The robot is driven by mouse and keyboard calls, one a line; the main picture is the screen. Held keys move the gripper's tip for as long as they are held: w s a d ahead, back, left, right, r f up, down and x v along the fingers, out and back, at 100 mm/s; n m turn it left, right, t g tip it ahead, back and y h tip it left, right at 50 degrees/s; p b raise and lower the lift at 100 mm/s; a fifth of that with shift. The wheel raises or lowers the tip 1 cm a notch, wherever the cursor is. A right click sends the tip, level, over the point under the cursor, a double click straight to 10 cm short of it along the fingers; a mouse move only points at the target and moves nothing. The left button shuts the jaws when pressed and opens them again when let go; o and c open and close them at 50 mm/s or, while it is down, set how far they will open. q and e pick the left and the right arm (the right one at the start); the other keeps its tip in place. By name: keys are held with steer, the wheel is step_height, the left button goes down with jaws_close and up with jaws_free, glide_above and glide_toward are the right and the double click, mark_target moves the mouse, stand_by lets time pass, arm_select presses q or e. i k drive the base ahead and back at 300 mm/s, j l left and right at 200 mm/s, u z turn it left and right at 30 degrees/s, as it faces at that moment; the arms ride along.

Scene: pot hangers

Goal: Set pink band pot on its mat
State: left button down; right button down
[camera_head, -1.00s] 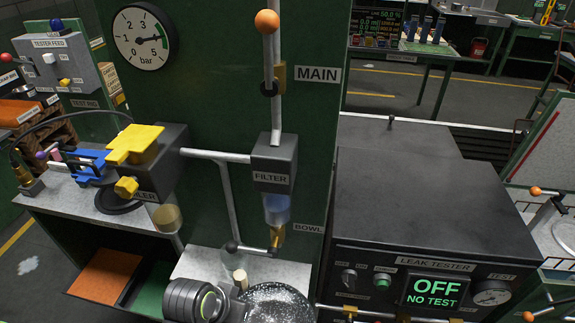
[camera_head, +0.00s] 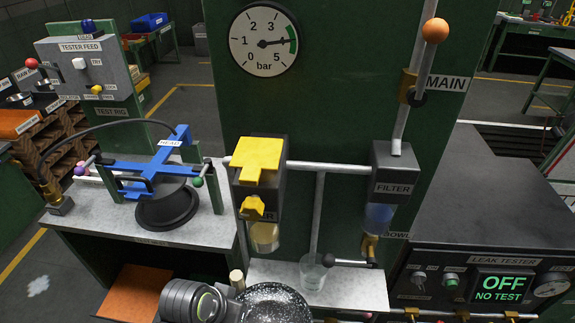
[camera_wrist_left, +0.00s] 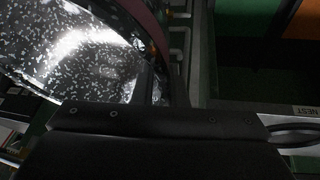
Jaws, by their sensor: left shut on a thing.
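A black, white-speckled pot (camera_head: 277,300) shows at the bottom edge of the head view, partly cut off. In the left wrist view the speckled pot (camera_wrist_left: 75,45) fills the upper left, with a dull pink-purple band (camera_wrist_left: 150,22) along its edge. My left gripper (camera_wrist_left: 165,85) is shut on the pot at its side. In the head view my left wrist lies just left of the pot and the fingers are hard to make out. No pink mat can be made out. My right gripper is out of view.
An orange panel (camera_head: 133,290) lies in the low bay under the test rig bench (camera_head: 110,222). A clear cup (camera_head: 313,272) stands on the grey ledge (camera_head: 362,285) behind the pot. The leak tester (camera_head: 480,275) stands at right. Open floor (camera_head: 35,275) lies at far left.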

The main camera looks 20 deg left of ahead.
mark_target(134, 296)
steer(key=k+j, duration=0.1)
steer(key=j, duration=0.85)
steer(key=k+j, duration=0.15)
steer(key=j, duration=0.3)
steer(key=j+z, duration=0.1)
steer(key=j, duration=0.4)
steer(key=k+j, duration=0.15)
steer(key=j, duration=0.3)
steer(key=k+j, duration=0.1)
steer(key=j, duration=0.35)
